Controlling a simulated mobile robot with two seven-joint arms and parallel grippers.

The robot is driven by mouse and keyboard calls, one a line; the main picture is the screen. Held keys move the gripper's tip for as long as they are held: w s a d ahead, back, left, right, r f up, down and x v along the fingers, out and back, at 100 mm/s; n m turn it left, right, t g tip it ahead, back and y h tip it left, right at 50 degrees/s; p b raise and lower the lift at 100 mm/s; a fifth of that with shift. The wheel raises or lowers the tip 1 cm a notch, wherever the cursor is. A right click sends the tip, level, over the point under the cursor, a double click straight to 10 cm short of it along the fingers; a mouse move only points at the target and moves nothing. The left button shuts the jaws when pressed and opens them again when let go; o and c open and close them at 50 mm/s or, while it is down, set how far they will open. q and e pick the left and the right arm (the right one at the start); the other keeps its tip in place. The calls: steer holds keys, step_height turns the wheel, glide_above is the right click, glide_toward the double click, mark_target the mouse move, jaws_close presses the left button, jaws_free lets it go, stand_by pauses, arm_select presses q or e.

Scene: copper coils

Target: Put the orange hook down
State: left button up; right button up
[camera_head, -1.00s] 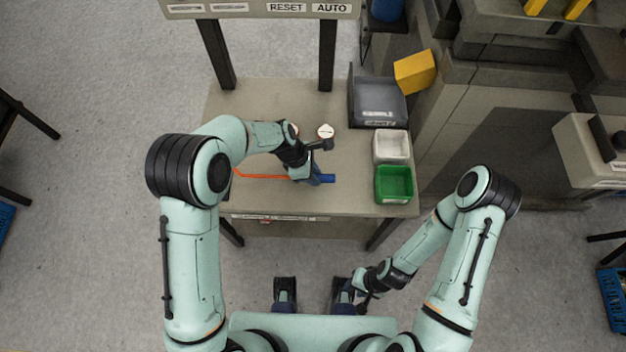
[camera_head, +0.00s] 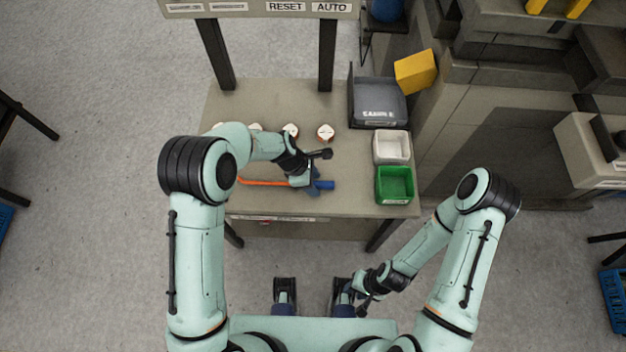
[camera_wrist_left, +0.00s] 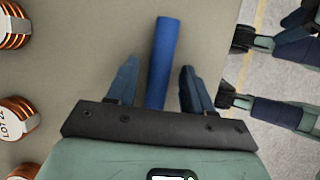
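The orange hook has a thin orange rod (camera_head: 262,182) and a blue handle (camera_head: 326,185). It lies along the front part of the table, the rod to the left and the handle to the right. The handle also shows in the left wrist view (camera_wrist_left: 162,55). My left gripper (camera_head: 311,184) is over the handle. In the wrist view its two fingers (camera_wrist_left: 158,88) stand apart, one on each side of the handle, with gaps. Part of the hook is hidden under the gripper and arm. My right gripper (camera_head: 364,301) is off the table, near my base; its fingers are too small to read.
White-topped copper coils (camera_head: 325,132) stand in a row behind the hook; some show at the left of the wrist view (camera_wrist_left: 17,118). A grey bin (camera_head: 352,105), a white bin (camera_head: 378,160) and a green bin (camera_head: 380,196) line the table's right side.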

arm_select(q)
steer(key=shift+r, duration=0.35)
steer(key=p+v, duration=0.1)
steer(key=v, duration=1)
steer(key=shift+a+r+p, duration=0.15)
steer(key=shift+r+p, duration=0.15)
steer(key=shift+p, duration=0.05)
